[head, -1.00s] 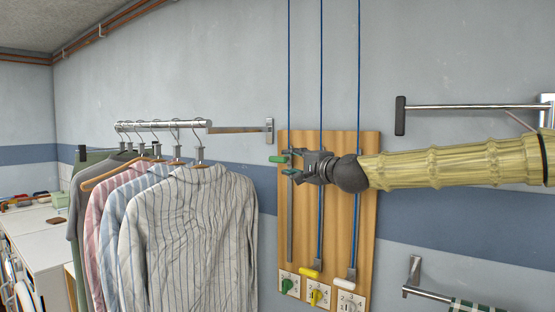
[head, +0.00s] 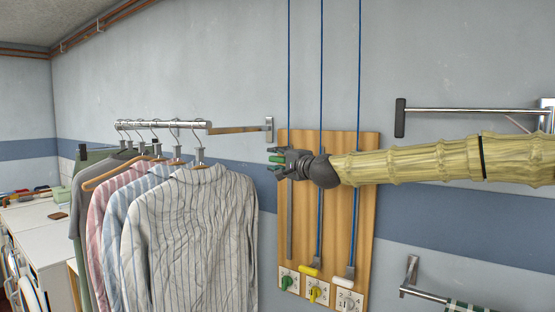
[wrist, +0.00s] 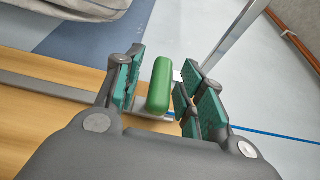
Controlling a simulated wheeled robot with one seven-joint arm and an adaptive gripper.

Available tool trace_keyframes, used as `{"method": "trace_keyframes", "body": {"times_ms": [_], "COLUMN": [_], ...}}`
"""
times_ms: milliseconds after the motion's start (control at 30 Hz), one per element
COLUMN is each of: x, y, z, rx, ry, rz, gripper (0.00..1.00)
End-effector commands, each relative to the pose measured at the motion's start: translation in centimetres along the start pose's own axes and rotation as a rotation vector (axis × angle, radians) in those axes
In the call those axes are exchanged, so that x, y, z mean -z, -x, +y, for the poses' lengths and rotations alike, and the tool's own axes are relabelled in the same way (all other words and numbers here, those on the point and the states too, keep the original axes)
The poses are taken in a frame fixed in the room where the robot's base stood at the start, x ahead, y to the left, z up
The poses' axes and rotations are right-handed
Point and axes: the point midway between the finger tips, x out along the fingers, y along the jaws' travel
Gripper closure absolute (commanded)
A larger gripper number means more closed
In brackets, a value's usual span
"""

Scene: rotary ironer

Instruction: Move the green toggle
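A wooden board (head: 340,200) on the wall carries three vertical metal rails with blue cords. My gripper (head: 277,163) is at the top of the left rail, with its fingers pointing left. In the wrist view, a green block-shaped handle (wrist: 160,86) on a metal bracket sits between the two fingers (wrist: 158,92) of my gripper. The fingers are open, with narrow gaps seeming to show on both sides of the handle. A green knob (head: 287,283) sits on a small numbered plate at the foot of the left rail, well below my gripper.
A yellow handle (head: 309,271) and a white handle (head: 344,279) are low on the other rails, above numbered plates with a yellow knob (head: 316,295) and a pale knob. Striped shirts (head: 190,230) hang from a wall bar (head: 165,125) close left. Another bar (head: 470,107) is on the right.

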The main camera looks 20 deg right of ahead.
Motion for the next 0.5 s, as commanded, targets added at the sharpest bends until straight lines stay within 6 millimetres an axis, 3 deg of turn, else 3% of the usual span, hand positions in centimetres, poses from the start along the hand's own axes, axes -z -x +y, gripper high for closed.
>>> {"method": "trace_keyframes", "body": {"times_ms": [267, 467, 500], "x": [0.0, 0.0, 0.01], "y": [-0.06, -0.04, -0.04], "z": [0.03, 0.02, 0.02], "rx": [0.0, 0.0, 0.0], "ry": [0.0, 0.0, 0.0], "rz": [0.0, 0.0, 0.0], "gripper": [0.63, 0.99, 1.0]}}
